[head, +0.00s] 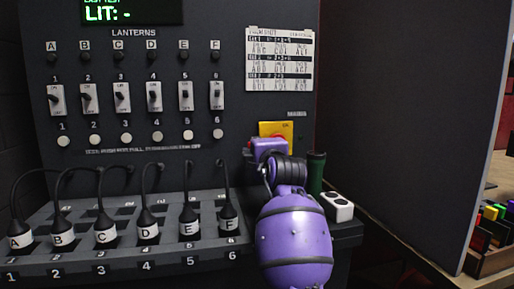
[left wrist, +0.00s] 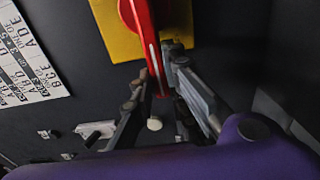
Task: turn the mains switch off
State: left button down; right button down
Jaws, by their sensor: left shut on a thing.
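The mains switch has a yellow plate (head: 276,128) on the dark panel, right of the toggles, just below the printed card. In the left wrist view its yellow plate (left wrist: 112,28) and red handle (left wrist: 148,40) are close up, the handle running down the picture between my fingers. My left gripper (left wrist: 157,88) is shut on the red handle. In the head view my purple wrist covers most of the switch and the fingers; a bit of red shows at its left edge. My right gripper is not in view.
A display (head: 130,12) reads "LIT: -". Toggles A to F (head: 122,97) line the panel above plugs (head: 106,236) lettered A to F. A green cylinder (head: 316,172) and a white box (head: 339,206) stand right of my arm. A dark partition (head: 410,110) closes the right.

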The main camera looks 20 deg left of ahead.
pick_arm(q)
jog(key=c, duration=1.7)
grip_release()
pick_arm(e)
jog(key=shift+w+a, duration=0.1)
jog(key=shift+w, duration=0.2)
pick_arm(q)
jog(key=v, duration=1.2)
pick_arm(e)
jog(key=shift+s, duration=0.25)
pick_arm(q)
jog(key=shift+f, duration=0.1)
